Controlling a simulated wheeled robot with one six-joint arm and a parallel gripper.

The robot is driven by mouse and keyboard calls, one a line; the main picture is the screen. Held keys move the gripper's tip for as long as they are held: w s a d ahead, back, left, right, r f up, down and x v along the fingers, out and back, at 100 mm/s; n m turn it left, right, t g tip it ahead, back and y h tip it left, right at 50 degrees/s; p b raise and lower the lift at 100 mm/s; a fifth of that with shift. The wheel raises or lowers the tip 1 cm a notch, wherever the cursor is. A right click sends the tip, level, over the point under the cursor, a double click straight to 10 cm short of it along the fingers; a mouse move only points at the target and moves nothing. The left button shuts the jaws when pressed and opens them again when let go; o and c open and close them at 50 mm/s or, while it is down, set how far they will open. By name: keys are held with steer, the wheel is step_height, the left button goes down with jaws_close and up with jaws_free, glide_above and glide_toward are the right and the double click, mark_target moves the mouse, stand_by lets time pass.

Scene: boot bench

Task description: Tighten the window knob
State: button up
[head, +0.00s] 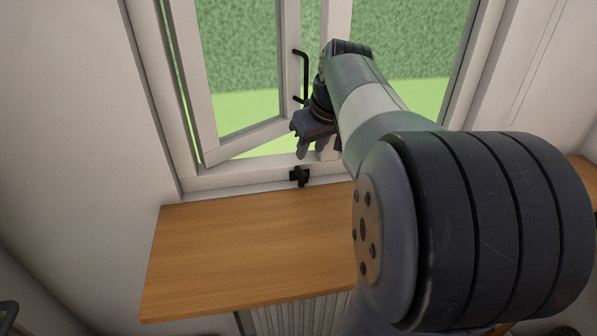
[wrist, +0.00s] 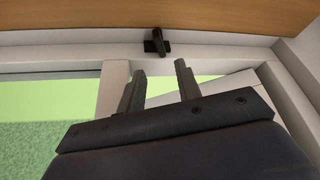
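The window knob (head: 300,176) is a small black cross-shaped knob on the white lower window frame, just above the wooden sill. It also shows in the wrist view (wrist: 157,43) at the top middle. My gripper (head: 311,150) is above the knob in the head view, pointing down, and apart from it. In the wrist view my gripper's two fingers (wrist: 160,76) are spread with nothing between them, and their tips end short of the knob.
The left window sash (head: 213,80) stands ajar, with a black handle (head: 304,76) on its edge close to my gripper. The wooden sill (head: 240,245) is bare where visible. A radiator (head: 295,316) is below it. My arm hides the sill's right part.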

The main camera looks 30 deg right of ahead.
mark_target(301, 170)
steer(key=x, duration=0.8)
steer(key=shift+f, duration=0.25)
steer(key=shift+c, duration=0.5)
jaws_close()
